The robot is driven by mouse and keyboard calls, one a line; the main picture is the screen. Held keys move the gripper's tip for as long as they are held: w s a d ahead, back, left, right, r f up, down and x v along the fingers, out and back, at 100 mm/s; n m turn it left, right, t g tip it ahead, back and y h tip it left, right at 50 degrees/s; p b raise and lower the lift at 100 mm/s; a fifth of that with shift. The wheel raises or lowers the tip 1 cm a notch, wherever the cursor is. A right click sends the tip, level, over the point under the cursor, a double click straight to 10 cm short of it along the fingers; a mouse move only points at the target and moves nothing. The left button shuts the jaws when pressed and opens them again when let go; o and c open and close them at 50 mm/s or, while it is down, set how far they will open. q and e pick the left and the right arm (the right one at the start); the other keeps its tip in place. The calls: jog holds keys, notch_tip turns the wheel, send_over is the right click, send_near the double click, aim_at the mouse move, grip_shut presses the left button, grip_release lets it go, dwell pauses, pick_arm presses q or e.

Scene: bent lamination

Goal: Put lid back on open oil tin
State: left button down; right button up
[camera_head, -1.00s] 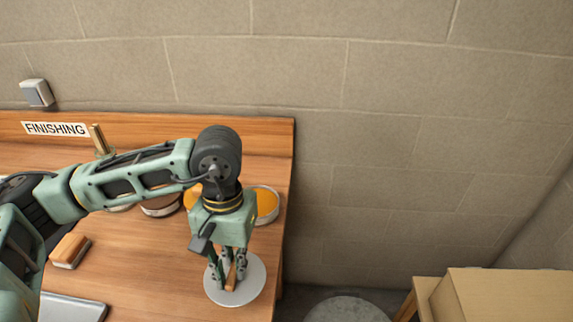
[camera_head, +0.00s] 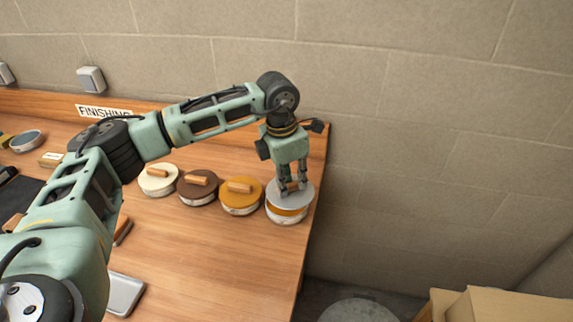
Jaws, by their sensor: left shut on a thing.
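The open oil tin (camera_head: 287,218) is at the right end of a row of tins near the bench's right edge. A band of its amber oil shows below the grey lid (camera_head: 273,196). My left gripper (camera_head: 292,190) points down and is shut on the lid's handle, which its fingers mostly hide. The lid is over the tin, set a little toward the back in the picture. I cannot tell whether it touches the rim. My right gripper is not in view.
Tins with a yellow lid (camera_head: 241,199), a brown lid (camera_head: 197,189) and a cream lid (camera_head: 157,180) stand to the left, each lid with a wooden handle. A wall stands behind.

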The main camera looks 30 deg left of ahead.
pick_arm(q)
jog(key=w+a+n, duration=0.1)
jog(key=n, duration=0.1)
jog(key=w+a+n, duration=0.1)
jog(key=shift+w+r+n, duration=0.1)
jog(key=shift+r+n, duration=0.3)
jog(key=shift+w+a+f+n, duration=0.1)
jog(key=shift+a+n, duration=0.05)
jog(key=shift+n, duration=0.15)
jog(key=shift+f+b, duration=1.25)
jog(key=shift+f, duration=1.15)
jog(key=shift+f+b, duration=0.5)
jog(key=shift+f, duration=0.25)
jog(key=shift+f+b, duration=0.15)
jog(key=shift+b, duration=0.3)
jog(key=c, duration=1.7)
grip_release()
jog(key=shift+o, duration=0.8)
